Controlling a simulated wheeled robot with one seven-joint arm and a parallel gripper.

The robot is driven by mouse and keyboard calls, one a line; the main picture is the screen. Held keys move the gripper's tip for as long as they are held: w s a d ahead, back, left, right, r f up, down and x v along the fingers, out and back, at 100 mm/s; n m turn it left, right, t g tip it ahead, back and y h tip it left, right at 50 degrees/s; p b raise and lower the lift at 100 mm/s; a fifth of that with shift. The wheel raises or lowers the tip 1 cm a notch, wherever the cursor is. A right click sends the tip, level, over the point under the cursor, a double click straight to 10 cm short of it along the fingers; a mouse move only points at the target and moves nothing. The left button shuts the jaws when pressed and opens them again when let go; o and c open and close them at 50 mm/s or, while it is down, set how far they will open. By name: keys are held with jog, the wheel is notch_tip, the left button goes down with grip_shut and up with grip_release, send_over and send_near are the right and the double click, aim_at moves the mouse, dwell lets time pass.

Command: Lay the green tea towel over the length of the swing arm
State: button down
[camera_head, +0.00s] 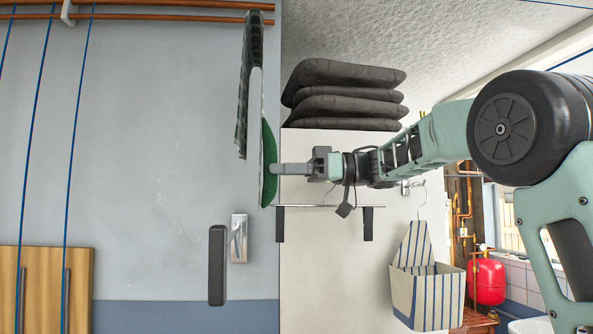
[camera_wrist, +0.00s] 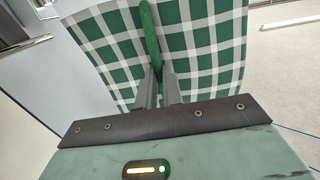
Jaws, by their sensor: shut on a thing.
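The green tea towel (camera_wrist: 205,45) is green and white checked and fills the upper middle of the wrist view. A thick solid-green fold (camera_wrist: 149,35) of it runs up from between my fingers. My gripper (camera_wrist: 160,78) is shut on this fold. In the head view the towel (camera_head: 243,105) hangs tall and narrow, seen nearly edge-on, with a green part (camera_head: 268,160) at my gripper (camera_head: 274,169). I cannot pick out the swing arm with certainty in either view, and no contact between it and the towel can be made out.
Dark cushions (camera_head: 345,100) are stacked behind my arm. A thin ledge with dark brackets (camera_head: 368,223) lies below my gripper. A striped bag (camera_head: 425,290) hangs on the right. A dark handle (camera_head: 217,265) stands out at lower left, and copper pipes (camera_head: 160,15) cross the top.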

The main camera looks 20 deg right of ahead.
aim_at(265, 169)
jog(key=shift+x, duration=1.9)
notch_tip(265, 169, down, 38)
jog(key=b, duration=2.3)
jog(key=shift+b, duration=0.4)
jog(key=shift+d+f, duration=0.1)
jog(key=shift+f, duration=0.2)
jog(key=c, duration=1.5)
grip_release()
jog(key=shift+s+d, duration=0.1)
jog(key=shift+b+v, duration=2.1)
jog(key=shift+v, duration=6.5)
